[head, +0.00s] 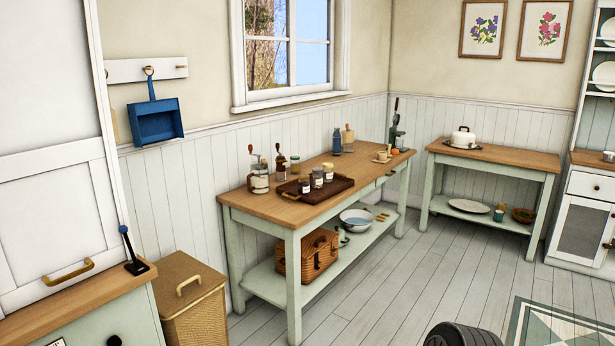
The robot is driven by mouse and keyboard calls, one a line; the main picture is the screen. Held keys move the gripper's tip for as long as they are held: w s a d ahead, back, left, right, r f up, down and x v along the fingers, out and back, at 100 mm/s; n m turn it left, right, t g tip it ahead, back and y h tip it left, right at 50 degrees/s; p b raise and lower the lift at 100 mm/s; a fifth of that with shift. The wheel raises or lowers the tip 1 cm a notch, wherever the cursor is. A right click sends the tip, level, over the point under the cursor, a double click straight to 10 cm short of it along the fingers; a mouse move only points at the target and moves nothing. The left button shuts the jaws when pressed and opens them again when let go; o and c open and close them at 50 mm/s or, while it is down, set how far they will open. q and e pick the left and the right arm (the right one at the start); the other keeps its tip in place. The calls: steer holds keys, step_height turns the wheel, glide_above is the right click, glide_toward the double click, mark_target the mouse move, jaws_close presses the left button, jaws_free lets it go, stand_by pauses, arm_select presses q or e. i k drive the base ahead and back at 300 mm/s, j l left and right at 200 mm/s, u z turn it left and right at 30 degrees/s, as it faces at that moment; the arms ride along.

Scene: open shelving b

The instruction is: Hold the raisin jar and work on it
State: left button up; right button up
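Several small lidded jars stand upright in a dark brown tray (338,188) on the wooden table (262,207): one at the front left (304,186), one in the middle (317,178) and one at the right (328,173). They have pale labels, too small to read, so I cannot tell which is the raisin jar. A larger glass jar with a wire-like top (259,179) stands left of the tray. Neither of my grippers shows in the head view.
A grinder-like item (281,162), blue bottle (337,141) and cup (382,156) share the tabletop. A basket (320,258) and basin (356,220) sit on its lower shelf. A wicker bin (190,300) stands left.

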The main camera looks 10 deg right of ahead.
mark_target(304, 186)
steer(key=i+l, duration=0.35)
steer(key=i, duration=0.2)
steer(key=i+l, duration=0.4)
steer(key=i, duration=0.2)
steer(key=i+l, duration=0.35)
steer(key=i, duration=0.2)
steer(key=i+l, duration=0.4)
steer(key=i, duration=0.15)
steer(key=i+j+u, duration=0.05)
